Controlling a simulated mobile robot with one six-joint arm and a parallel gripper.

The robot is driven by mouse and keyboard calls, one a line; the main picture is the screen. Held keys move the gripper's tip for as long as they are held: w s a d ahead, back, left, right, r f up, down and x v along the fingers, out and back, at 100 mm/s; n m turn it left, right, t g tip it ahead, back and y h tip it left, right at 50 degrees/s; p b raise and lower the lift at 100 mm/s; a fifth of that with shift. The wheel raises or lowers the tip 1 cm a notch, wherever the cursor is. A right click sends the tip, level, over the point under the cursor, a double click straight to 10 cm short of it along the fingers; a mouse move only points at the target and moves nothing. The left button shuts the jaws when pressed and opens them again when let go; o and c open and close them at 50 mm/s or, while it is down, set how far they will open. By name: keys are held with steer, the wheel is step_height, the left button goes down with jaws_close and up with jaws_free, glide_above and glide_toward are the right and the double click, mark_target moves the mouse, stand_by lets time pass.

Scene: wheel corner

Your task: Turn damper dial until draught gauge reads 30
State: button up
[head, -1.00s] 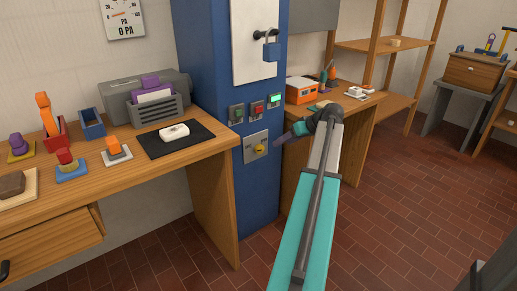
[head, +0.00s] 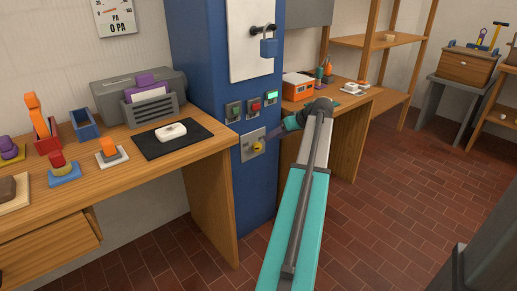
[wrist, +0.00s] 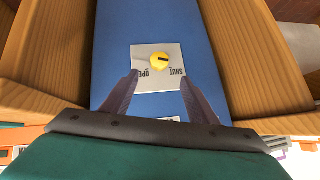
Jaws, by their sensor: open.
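The damper dial (head: 257,147) is a yellow knob on a light plate (head: 247,153) low on the front of the blue cabinet. In the wrist view the yellow dial (wrist: 160,62) shows a dark pointer mark toward its right, on the plate (wrist: 147,82) lettered OPE... and SHUT. My gripper (wrist: 158,90) is open, its two fingers apart on either side below the dial, not gripping it. In the head view my gripper (head: 270,137) is just right of the dial. The draught gauge (head: 113,14) on the wall reads 0 PA; its top is cut off.
The blue cabinet (head: 205,90) carries a padlock (head: 269,46) and several small buttons above the dial. A wooden desk (head: 205,165) stands left and a wooden bench (head: 345,105) right, flanking the cabinet closely.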

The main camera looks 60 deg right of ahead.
mark_target(259, 146)
steer(key=b+x, duration=0.3)
steer(key=x, duration=0.9)
steer(key=shift+w+f, duration=0.2)
steer(key=shift+w, duration=0.05)
